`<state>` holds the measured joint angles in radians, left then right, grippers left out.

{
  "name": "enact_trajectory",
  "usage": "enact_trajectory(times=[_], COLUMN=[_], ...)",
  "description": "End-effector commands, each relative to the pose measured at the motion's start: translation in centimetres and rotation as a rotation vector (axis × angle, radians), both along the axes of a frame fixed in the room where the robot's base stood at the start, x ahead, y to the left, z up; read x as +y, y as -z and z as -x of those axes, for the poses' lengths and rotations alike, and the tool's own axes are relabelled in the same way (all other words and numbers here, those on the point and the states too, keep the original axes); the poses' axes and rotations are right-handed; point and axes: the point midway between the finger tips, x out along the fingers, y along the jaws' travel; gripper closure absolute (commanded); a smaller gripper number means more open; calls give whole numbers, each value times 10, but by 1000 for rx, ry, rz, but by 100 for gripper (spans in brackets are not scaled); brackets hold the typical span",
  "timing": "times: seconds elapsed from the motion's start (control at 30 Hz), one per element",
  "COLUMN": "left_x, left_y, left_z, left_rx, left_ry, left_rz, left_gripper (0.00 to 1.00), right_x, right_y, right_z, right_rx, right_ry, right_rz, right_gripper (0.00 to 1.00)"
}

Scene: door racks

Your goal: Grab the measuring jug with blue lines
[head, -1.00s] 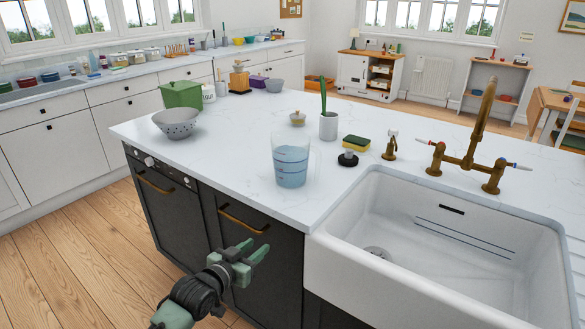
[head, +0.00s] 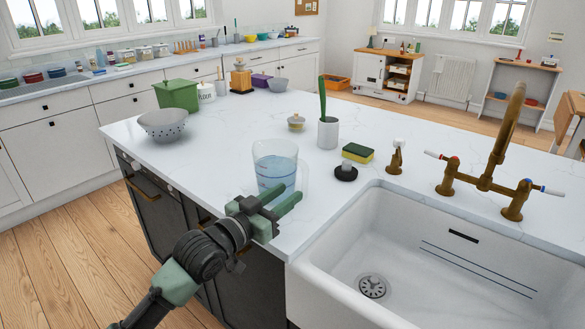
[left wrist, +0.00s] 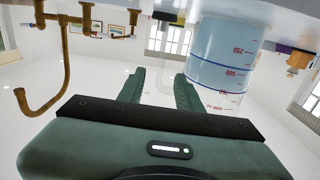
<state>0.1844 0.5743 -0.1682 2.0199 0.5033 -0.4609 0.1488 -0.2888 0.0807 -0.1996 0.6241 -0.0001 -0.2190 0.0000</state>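The clear measuring jug (head: 275,165) stands upright on the white island top, with bluish liquid inside and a faint clear handle on its right side. In the left wrist view the jug (left wrist: 226,55) appears upside down at the upper right, with a blue line and red markings. My left gripper (head: 284,197) is open and empty at the counter's front edge, just in front of the jug. In the left wrist view its fingers (left wrist: 161,85) are spread, with a faint clear outline, likely the handle, between and beyond them. My right gripper is not in view.
The white sink (head: 400,262) and brass tap (head: 485,185) are to the right. A grey colander (head: 163,124) is at left; counter between is clear.

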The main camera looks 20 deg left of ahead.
Motion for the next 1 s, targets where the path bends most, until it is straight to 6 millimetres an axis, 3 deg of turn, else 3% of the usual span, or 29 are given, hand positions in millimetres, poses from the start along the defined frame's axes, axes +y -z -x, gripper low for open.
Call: enact_trajectory(times=[0.2,0.47,0.7,0.97,1.0], left_x=[-4,-14,-23,-24,-24], left_y=[0,2,4,6,6], left_z=[-13,-44,-72,-74,-74], left_rx=[0,1,-1,1,1], left_ry=[-1,0,-1,-1,-1], left_rz=[3,3,1,0,0], left_gripper=[65,65,65,65,76], right_x=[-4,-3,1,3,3], right_y=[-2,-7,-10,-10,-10], right_z=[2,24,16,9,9], right_rx=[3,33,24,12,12], right_ry=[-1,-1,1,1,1], right_rz=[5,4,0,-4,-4], right_gripper=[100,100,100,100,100])
